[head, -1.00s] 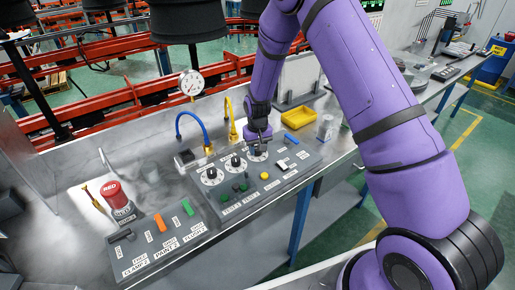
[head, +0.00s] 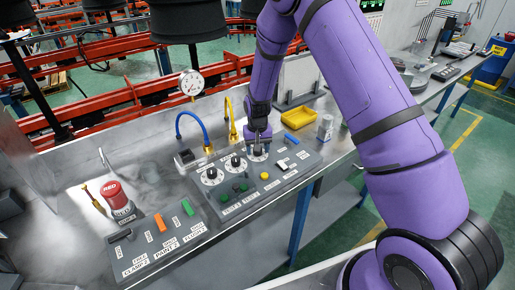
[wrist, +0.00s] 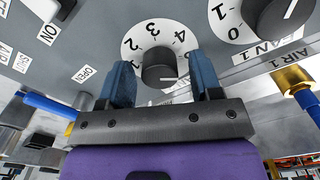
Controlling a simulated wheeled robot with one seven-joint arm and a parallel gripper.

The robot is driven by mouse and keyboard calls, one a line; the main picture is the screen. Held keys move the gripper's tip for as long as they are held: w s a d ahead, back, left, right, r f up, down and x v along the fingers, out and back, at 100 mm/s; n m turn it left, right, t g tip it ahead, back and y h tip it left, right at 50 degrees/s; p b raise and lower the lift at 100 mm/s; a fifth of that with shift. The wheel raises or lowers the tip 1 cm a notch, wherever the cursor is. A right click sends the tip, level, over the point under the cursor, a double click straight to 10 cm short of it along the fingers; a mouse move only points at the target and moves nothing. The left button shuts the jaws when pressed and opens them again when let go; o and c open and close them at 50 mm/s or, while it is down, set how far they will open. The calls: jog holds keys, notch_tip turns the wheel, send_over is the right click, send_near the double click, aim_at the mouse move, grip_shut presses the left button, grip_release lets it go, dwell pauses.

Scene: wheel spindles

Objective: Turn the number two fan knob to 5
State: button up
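A black knob (wrist: 160,65) on a white numbered dial sits between the fingers of my gripper (wrist: 165,84) in the wrist view. The blue fingers stand on either side with gaps. A neighbouring knob (wrist: 275,17), labelled FAN 1, is at the right in the wrist view. The label of the knob between the fingers is not readable.
The grey control panel (head: 228,197) also has a yellow button (head: 264,176), green buttons and a white switch. A blue hose (head: 180,122), a yellow hose (head: 231,118) and a yellow bin (head: 298,118) stand behind it. A red button (head: 111,191) is at the left.

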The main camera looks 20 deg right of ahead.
notch_tip(320, 180, up, 11)
dwell(0.8)
jog(key=s+d+r+t, duration=0.1)
jog(key=s+d+r, duration=0.1)
jog(key=s+r, duration=0.8)
jog(key=s+d+r+t, duration=0.2)
jog(key=s+r, duration=0.3)
jog(key=r, duration=0.9)
jog(key=s+d+r+t, duration=0.1)
jog(key=s+r, duration=0.2)
jog(key=s, duration=0.8)
jog(key=s+d+r+n+t, duration=0.1)
jog(key=s+d+r, duration=0.1)
jog(key=s, duration=0.9)
jog(key=shift+s+r+n, duration=0.3)
jog(key=shift+r, duration=0.35)
